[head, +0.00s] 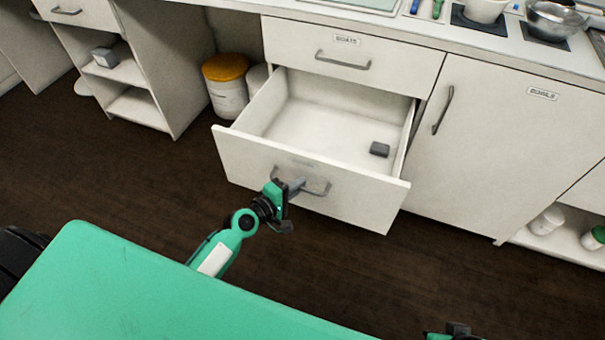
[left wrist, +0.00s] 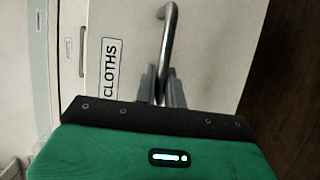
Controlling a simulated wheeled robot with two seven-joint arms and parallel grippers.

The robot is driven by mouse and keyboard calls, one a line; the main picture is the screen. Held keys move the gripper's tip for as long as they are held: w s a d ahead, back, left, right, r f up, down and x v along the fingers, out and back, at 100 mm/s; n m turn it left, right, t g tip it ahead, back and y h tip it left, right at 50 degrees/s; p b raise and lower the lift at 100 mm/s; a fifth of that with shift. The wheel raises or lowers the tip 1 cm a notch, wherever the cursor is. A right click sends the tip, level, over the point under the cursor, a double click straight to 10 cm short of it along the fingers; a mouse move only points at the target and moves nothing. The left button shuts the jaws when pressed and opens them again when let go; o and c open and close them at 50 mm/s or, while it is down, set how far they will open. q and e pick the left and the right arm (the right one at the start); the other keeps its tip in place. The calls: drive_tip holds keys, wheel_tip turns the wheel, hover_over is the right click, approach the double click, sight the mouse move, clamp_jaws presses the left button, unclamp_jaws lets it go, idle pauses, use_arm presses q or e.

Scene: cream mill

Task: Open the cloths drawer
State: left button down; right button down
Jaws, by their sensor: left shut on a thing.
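The cloths drawer (head: 255,158) is pulled well out of the counter in the head view, under a shut drawer. Its label CLOTHS (left wrist: 110,72) reads clearly in the left wrist view. My left gripper (head: 296,187) is shut on the drawer's grey bar handle (head: 318,192). The handle also shows in the left wrist view (left wrist: 169,35), between the two fingers (left wrist: 160,85). A small dark grey block (head: 379,149) lies inside the drawer toward the right; the rest of its floor looks bare. A dark part at the bottom edge of the head view may be my right gripper; its fingers are not visible.
The shut drawer above (head: 350,55) and a shut cupboard door (head: 490,140) flank the open drawer. A white tub with an orange lid (head: 226,85) stands left of it. Bowls (head: 552,18) sit on the counter. The dark floor in front is clear.

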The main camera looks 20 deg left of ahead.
use_arm(q)
drive_tip(key=shift+s, duration=0.85)
use_arm(e)
drive_tip(key=shift+f, duration=0.1)
use_arm(q)
drive_tip(key=c, duration=1.5)
unclamp_jaws()
